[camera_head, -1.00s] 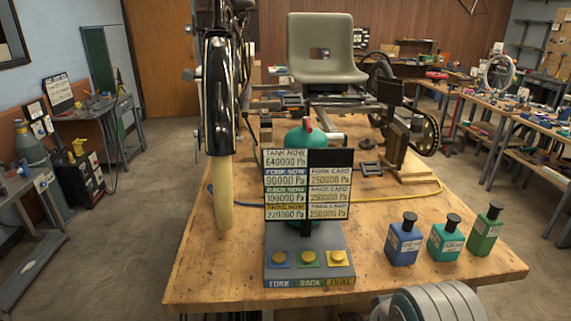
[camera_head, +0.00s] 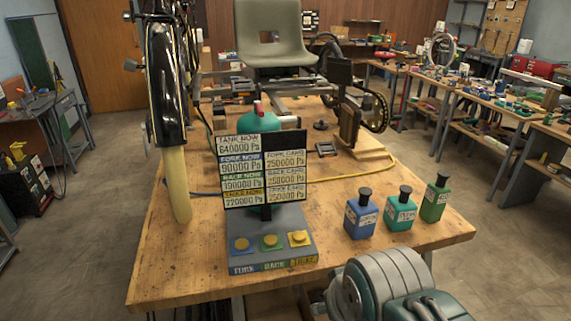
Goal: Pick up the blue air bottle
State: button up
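The blue air bottle (camera_head: 361,217) stands upright on the wooden workbench (camera_head: 180,277), near its front right. It has a black cap and a pale label. A teal bottle (camera_head: 401,212) and a green bottle (camera_head: 434,200) stand to its right in a slanting row. Nothing touches the blue bottle. A grey and teal part of my own arm shows at the bottom, in front of the bench. My gripper's fingers cannot be made out in this view.
A gauge board (camera_head: 264,170) on a base with several yellow buttons (camera_head: 270,241) stands left of the bottles. Behind are a teal tank (camera_head: 259,119), a yellow hose (camera_head: 352,177), a black fork on a pale post (camera_head: 176,185) and a grey seat (camera_head: 268,38). Bench surface around the bottles is clear.

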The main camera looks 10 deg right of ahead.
aim_at(362, 213)
jog(key=i+l+z, duration=0.4)
jog(key=i+l, duration=0.4)
jog(key=l, duration=0.1)
